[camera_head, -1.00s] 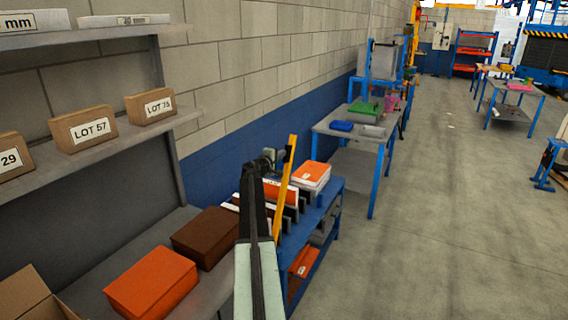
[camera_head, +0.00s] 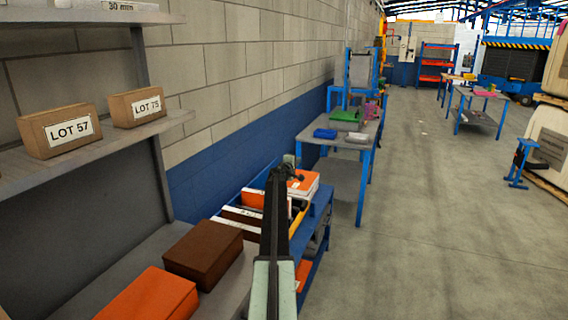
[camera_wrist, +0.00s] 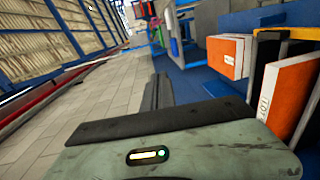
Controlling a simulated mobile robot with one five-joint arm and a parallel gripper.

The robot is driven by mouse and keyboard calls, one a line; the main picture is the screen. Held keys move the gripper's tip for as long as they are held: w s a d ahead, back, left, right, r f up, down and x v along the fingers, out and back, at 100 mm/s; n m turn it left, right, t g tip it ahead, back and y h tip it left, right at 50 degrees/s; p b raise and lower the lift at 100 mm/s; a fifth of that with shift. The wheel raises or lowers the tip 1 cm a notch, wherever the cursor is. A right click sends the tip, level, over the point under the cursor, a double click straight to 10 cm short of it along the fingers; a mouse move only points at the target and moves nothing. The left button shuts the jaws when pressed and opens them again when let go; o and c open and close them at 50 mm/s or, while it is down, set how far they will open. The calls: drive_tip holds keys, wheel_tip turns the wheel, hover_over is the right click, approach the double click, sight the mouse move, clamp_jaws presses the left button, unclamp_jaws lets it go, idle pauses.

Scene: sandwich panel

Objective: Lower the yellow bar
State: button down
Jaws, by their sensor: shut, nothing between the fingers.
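The yellow bar (camera_head: 299,219) lies low along the front of the panels on the blue rack, partly hidden behind my arm. In the wrist view a yellow-orange strip, probably the bar (camera_wrist: 300,33), runs across the upper right above an orange-and-white panel. My gripper (camera_head: 275,175) is shut and empty, reaching forward over the rack. In the head view it passes just left of the visible part of the bar; whether they touch I cannot tell. It also shows in the wrist view (camera_wrist: 158,82), apart from the strip.
The blue rack (camera_head: 318,235) holds orange, white and brown panels (camera_head: 240,220). A grey shelf (camera_head: 95,150) with labelled boxes stands at the left. A blue-legged table (camera_head: 355,150) is beyond the rack.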

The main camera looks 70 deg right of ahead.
wheel_tip(320, 180, up, 14)
drive_tip(key=p, duration=1.4)
drive_tip(key=shift+w+a, duration=0.2)
drive_tip(key=shift+w, duration=0.25)
